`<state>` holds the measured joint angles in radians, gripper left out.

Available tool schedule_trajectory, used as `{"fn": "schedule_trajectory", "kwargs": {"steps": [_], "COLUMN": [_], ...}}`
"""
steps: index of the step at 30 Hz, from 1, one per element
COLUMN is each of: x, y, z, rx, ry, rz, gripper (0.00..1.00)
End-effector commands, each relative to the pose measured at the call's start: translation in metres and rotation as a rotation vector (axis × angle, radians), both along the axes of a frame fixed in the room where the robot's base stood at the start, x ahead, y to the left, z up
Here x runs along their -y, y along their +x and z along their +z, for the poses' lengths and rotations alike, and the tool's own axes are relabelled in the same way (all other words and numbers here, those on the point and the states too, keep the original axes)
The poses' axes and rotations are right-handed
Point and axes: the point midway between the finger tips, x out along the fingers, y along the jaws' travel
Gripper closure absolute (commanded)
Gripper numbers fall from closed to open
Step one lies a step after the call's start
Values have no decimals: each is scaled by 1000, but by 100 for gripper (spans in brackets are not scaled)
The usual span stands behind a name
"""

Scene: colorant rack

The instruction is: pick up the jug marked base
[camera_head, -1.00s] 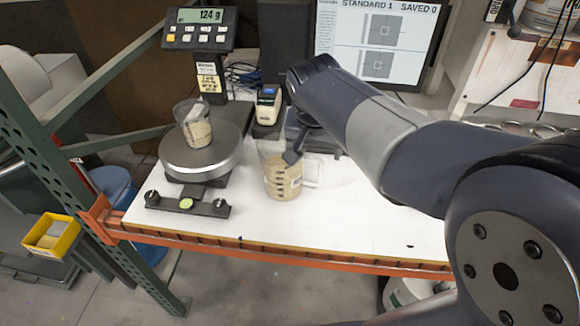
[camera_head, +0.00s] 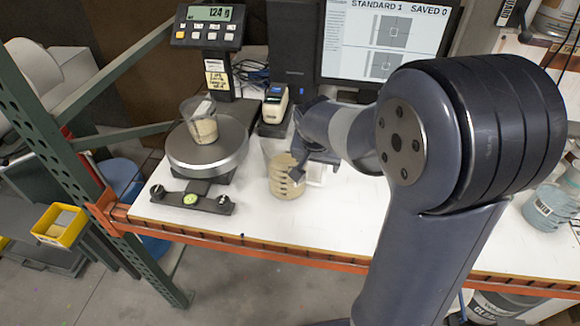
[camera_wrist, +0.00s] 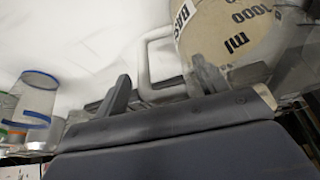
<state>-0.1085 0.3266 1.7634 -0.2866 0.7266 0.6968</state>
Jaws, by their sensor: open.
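The jug marked base (camera_head: 284,187) stands on the white bench, right of the scale. It is clear, holds beige contents and is partly covered by my gripper (camera_head: 300,168). In the wrist view the jug (camera_wrist: 235,30) is tilted in the picture and shows the start of its BASE label and "1000 ml". Its pale handle (camera_wrist: 160,52) shows between the two fingers of my gripper (camera_wrist: 161,72). The gripper is open, with one finger in front of the jug's body and the other beyond the handle. I cannot tell whether either finger touches it.
A cup (camera_head: 201,121) of beige contents sits on the scale (camera_head: 208,160), whose display (camera_head: 209,14) reads 124 g. A small handheld device (camera_head: 274,103) stands behind the jug. A water container (camera_head: 549,207) is at the right. The bench front left of the jug is mostly clear.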

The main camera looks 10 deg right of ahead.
Motion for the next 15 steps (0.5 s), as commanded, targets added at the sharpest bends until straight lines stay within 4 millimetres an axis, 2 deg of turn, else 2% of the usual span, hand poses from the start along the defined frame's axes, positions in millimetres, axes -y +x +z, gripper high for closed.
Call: {"fn": "schedule_trajectory", "kwargs": {"steps": [8, 15], "x": [1, 1], "y": [1, 1], "z": [-4, -4], "rx": [1, 0], "ry": [0, 1], "rz": [0, 0], "gripper": [31, 49]}}
